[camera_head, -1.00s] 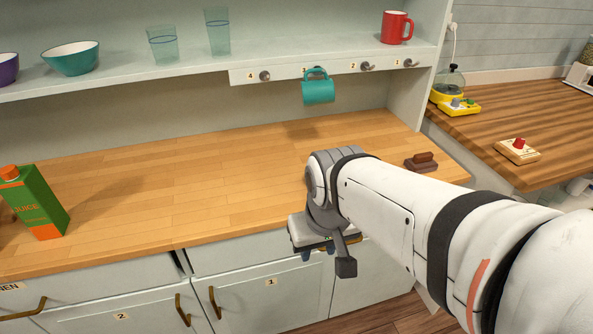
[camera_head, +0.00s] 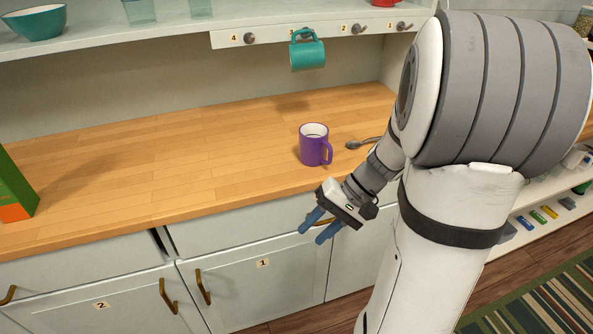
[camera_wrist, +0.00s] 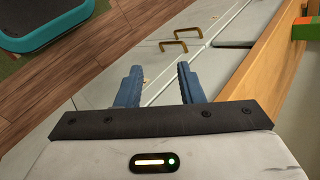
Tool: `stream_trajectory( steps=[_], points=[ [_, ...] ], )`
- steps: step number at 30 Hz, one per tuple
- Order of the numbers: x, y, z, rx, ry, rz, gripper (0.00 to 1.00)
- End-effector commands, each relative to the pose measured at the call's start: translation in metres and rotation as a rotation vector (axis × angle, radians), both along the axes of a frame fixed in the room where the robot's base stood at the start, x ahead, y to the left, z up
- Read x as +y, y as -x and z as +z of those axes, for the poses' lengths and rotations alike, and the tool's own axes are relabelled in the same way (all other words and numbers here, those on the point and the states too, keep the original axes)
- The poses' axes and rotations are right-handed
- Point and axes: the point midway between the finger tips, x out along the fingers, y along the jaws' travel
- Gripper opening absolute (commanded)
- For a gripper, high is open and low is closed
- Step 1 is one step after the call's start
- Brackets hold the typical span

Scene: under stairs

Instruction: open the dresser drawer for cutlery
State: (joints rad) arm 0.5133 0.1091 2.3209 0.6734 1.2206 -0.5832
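The dresser's right drawer front (camera_head: 235,222) is pale grey and sits under the wooden top, above cupboard door 1 (camera_head: 255,285). It looks shut. A bit of brass shows at its right end, mostly hidden behind my gripper (camera_head: 313,230); I cannot read any cutlery label. My gripper is in front of the right drawer's right end, pointing down and left. In the wrist view my gripper (camera_wrist: 160,84) has its two blue fingers apart with nothing between them. I cannot tell whether it touches the drawer.
A purple mug (camera_head: 314,145) and a spoon (camera_head: 362,144) stand on the top near my arm. A teal mug (camera_head: 307,52) hangs from a hook. A green carton (camera_head: 14,190) is at left. Brass door handles (camera_head: 203,287) (camera_head: 168,296) stick out below. The middle of the top is clear.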

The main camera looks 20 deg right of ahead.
Motion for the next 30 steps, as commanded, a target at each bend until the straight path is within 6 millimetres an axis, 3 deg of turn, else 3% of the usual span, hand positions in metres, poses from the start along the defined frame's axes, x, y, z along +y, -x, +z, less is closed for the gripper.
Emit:
stream_trajectory(
  steps=[1, 6, 12, 16, 21, 30],
  points=[
    [-0.014, -0.011, -0.029, -0.003, -0.094, -0.066, 0.34],
    [-0.066, -0.049, -0.078, -0.128, -0.364, -0.277, 0.34],
    [-0.134, -0.071, -0.122, -0.316, -0.538, -0.507, 0.34],
    [-0.161, -0.075, -0.137, -0.395, -0.578, -0.591, 0.34],
    [-0.164, -0.083, -0.142, -0.428, -0.591, -0.621, 0.34],
    [-0.128, -0.114, -0.148, -0.424, -0.590, -0.617, 0.34]
  ],
)
